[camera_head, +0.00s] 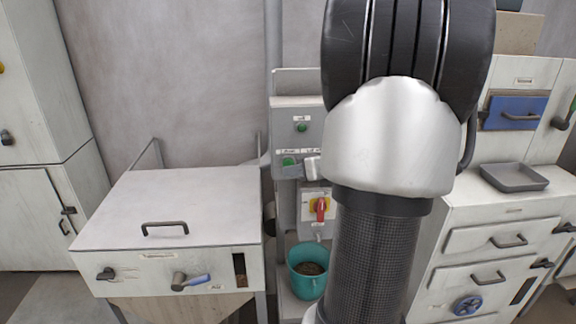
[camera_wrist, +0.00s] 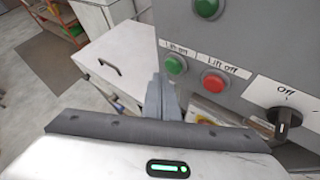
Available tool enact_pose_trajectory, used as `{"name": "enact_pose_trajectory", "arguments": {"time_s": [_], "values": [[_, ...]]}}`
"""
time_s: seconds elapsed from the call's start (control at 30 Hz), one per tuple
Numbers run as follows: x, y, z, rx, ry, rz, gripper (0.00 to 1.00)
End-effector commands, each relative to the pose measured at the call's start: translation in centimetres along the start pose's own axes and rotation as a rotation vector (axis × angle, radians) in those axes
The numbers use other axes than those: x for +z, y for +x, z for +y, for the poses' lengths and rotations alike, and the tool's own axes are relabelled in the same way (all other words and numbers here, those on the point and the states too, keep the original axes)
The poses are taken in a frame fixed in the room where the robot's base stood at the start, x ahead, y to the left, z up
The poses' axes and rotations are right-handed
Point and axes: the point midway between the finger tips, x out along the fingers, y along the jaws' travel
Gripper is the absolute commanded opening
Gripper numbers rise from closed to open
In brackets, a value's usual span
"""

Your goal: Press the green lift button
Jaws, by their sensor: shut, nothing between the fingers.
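The green lift button (camera_wrist: 175,65) sits on the grey control panel under a label reading "Lift on". In the wrist view the red "Lift off" button (camera_wrist: 213,82) is to its right. My gripper (camera_wrist: 160,78) is shut and empty, with its fingertips just left of and below the green lift button in the picture. Whether they touch the panel cannot be told. In the head view the green lift button (camera_head: 289,161) shows low on the control box (camera_head: 290,112), and my arm hides the box's right side.
Another green button (camera_wrist: 207,7) is higher on the panel, and a black knob (camera_wrist: 285,122) labelled "Off" is at right. Below the box are a red-handled switch (camera_head: 320,209) and a teal bucket (camera_head: 307,285). A white lidded cabinet (camera_head: 170,205) stands left.

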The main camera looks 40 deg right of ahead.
Motion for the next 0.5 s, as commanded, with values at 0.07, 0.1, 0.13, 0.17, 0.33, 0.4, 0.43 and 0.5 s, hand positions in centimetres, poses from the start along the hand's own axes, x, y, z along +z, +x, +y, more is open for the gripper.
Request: {"name": "enact_pose_trajectory", "arguments": {"time_s": [0.07,0.1,0.13,0.17,0.33,0.4,0.43,0.5], "values": [[0.0,0.0,0.0,0.0,0.0,0.0,0.0],[0.0,0.0,0.0,0.0,0.0,0.0,0.0],[0.0,0.0,0.0,0.0,0.0,0.0,0.0],[0.0,0.0,0.0,0.0,0.0,0.0,0.0],[0.05,0.07,-0.05,0.0,0.0,0.0,0.0],[0.16,0.2,-0.15,0.0,0.0,0.0,0.0],[0.21,0.28,-0.2,0.0,0.0,0.0,0.0],[0.35,0.48,-0.34,0.0,0.0,0.0,0.0]]}}
